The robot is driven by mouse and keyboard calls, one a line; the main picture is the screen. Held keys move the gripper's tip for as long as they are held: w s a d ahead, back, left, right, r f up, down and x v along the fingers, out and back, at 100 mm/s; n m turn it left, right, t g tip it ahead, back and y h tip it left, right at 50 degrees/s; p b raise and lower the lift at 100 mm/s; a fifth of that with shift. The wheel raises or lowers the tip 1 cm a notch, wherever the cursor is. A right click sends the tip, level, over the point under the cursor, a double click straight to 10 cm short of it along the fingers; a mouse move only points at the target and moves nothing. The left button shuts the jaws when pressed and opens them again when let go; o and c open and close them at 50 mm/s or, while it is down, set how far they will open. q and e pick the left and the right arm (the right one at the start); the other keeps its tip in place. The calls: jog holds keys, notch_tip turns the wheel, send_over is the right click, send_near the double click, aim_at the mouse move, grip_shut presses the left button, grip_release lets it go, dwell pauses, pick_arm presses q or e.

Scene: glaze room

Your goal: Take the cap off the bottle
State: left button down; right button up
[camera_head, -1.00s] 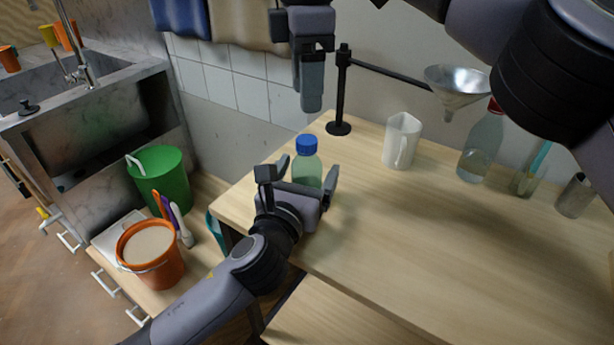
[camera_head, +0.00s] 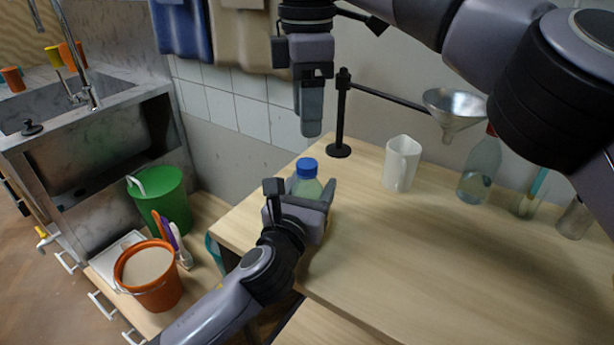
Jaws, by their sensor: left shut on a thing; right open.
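The bottle (camera_head: 306,188) is pale green and see-through, with a blue cap (camera_head: 307,168) on its top. It stands upright at the left end of the wooden table. My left gripper (camera_head: 303,195) is shut on the bottle's body from the near side and hides its lower part. My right gripper (camera_head: 312,115) hangs above and a little behind the cap, pointing down, apart from it. Its fingers line up in this view, so the gap between them is hard to see.
A black stand (camera_head: 341,120) rises behind the bottle, its arm holding a metal funnel (camera_head: 454,108). A white jug (camera_head: 401,163) and a clear bottle (camera_head: 480,170) with a red top stand to the right. The front of the table (camera_head: 420,250) is clear.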

aim_at(307, 163)
jog(key=m, duration=0.3)
jog(key=shift+f+m, duration=0.2)
jog(key=shift+m, duration=0.4)
jog(key=shift+f, duration=3.85)
grip_shut()
